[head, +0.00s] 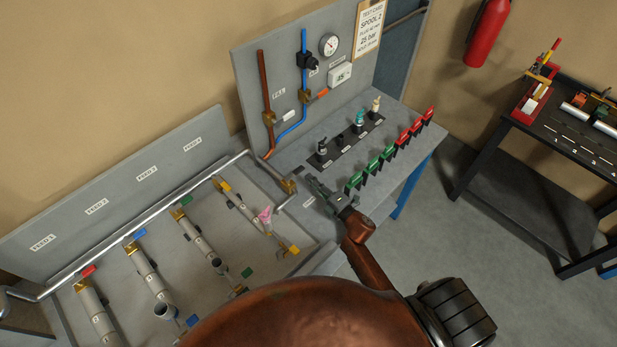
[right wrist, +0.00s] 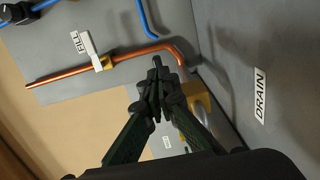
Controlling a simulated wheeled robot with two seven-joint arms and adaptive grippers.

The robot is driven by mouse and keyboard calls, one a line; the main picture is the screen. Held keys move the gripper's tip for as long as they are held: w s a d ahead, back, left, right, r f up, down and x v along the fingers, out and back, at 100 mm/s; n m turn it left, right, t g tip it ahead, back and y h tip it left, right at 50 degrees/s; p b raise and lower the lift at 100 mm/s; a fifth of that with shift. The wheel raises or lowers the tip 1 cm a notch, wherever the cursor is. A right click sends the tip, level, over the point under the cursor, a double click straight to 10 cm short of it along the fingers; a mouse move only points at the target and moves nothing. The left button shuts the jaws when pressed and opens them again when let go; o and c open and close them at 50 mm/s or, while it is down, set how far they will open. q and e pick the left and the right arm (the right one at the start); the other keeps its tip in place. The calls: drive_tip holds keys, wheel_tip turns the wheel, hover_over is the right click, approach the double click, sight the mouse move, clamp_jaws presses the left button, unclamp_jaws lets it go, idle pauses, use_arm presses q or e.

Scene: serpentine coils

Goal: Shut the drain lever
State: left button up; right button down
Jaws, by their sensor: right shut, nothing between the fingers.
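The brass drain valve (head: 288,186) sits at the back right corner of the grey tray, at the end of a silver pipe. It shows partly behind my fingers in the right wrist view (right wrist: 196,93), with a pale grey bar beside it that may be its lever. I cannot tell the lever's angle. The DRAIN label (right wrist: 260,96) is on the grey surface to the right. My right gripper (head: 309,179) is shut and empty, just right of the valve; its fingertips show in the right wrist view (right wrist: 157,72). I cannot tell if they touch it. My left gripper is out of view.
A copper pipe (head: 266,110) with the white-handled FILL valve (head: 284,117) stands on the back panel. Green clips (head: 371,168) and red clips (head: 416,127) line the bench's right edge. Pipe spools (head: 198,238) fill the tray at left.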

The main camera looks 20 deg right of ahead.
drive_tip(key=b+v, duration=0.1)
drive_tip(key=v, duration=0.6)
drive_tip(key=shift+w+d, duration=0.1)
drive_tip(key=shift+d, duration=0.05)
drive_tip(key=v, duration=0.4)
drive_tip(key=shift+d+r+b, duration=0.1)
drive_tip(key=shift+d+b, duration=0.15)
drive_tip(key=shift+b, duration=0.15)
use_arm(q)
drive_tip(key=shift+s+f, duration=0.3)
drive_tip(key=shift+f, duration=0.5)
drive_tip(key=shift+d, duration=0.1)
